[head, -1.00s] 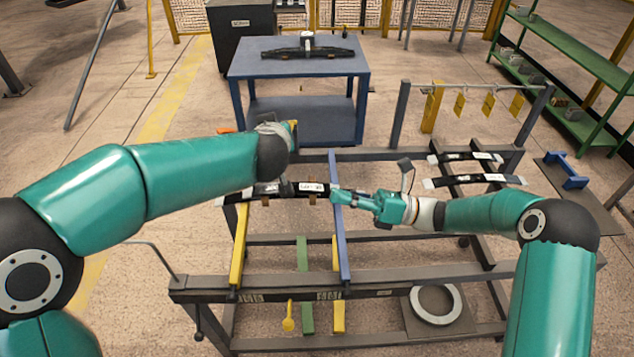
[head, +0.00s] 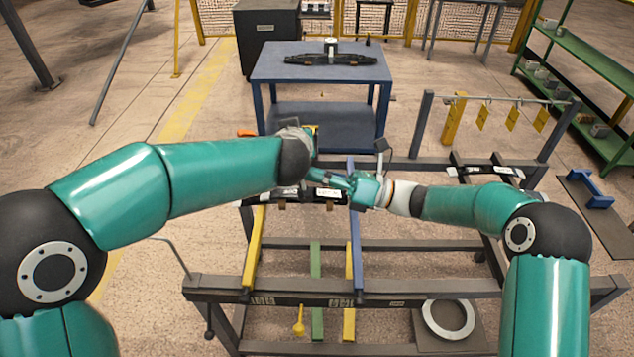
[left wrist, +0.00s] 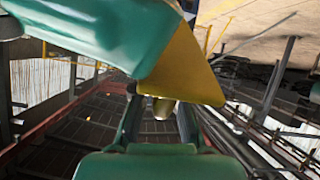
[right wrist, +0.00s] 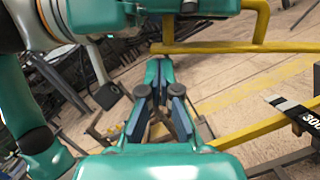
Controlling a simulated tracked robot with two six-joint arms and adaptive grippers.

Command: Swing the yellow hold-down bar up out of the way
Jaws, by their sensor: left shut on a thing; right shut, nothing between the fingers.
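The yellow hold-down bar, a bent tube, crosses the top of the right wrist view (right wrist: 220,47). A bit of yellow shows beside my left wrist in the head view (head: 316,130). My left gripper (left wrist: 160,112) is shut on a part of it; a tan rounded end shows between its fingers, with a yellow surface close above. The left fingers are hidden behind the wrist in the head view. My right gripper (head: 314,175) is shut and empty, above the black leaf spring (head: 327,194) and just below the left wrist. Its closed fingers show in the right wrist view (right wrist: 155,85).
The dark rack frame (head: 300,290) carries a yellow rail (head: 255,245) and a blue rail (head: 355,245). A blue table (head: 275,70) with a spring stands behind. Hanging yellow tags (head: 483,115) and a green shelf (head: 590,75) are at the right.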

